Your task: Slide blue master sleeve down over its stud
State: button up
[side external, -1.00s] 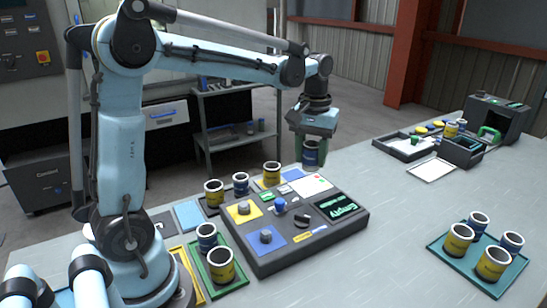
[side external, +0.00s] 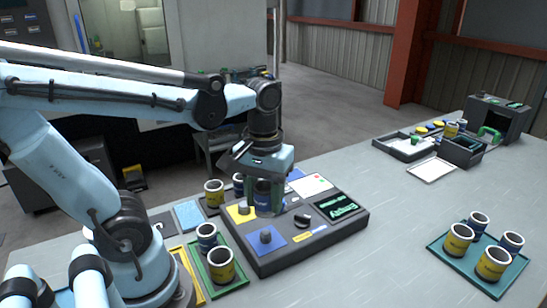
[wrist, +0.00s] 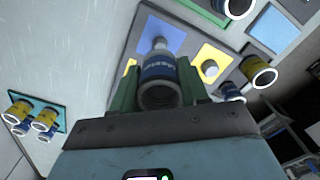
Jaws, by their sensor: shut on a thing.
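My gripper (side external: 264,198) is shut on a blue sleeve (side external: 262,192), held upright above the middle of the dark panel (side external: 262,267). In the wrist view the sleeve (wrist: 158,72) sits between two green fingers, its dark open end toward the camera. A grey stud (side external: 265,237) stands bare on the front blue pad (side external: 281,246), to the near side of the sleeve. A stud on a blue pad also shows just beyond the sleeve in the wrist view (wrist: 159,43).
Another stud (side external: 244,208) stands on a yellow pad. A green tray (side external: 237,283) with a yellow and a blue sleeve lies left of the panel. A teal tray (side external: 440,254) with several sleeves is at the right. Table between is clear.

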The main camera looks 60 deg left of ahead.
aim_at(265, 232)
jog(key=shift+f, duration=3.65)
jog(key=shift+f, duration=0.2)
jog(key=o, duration=1.3)
jog(key=shift+o, duration=0.2)
jog(key=shift+o, duration=1.4)
notch_tip(265, 232, up, 9)
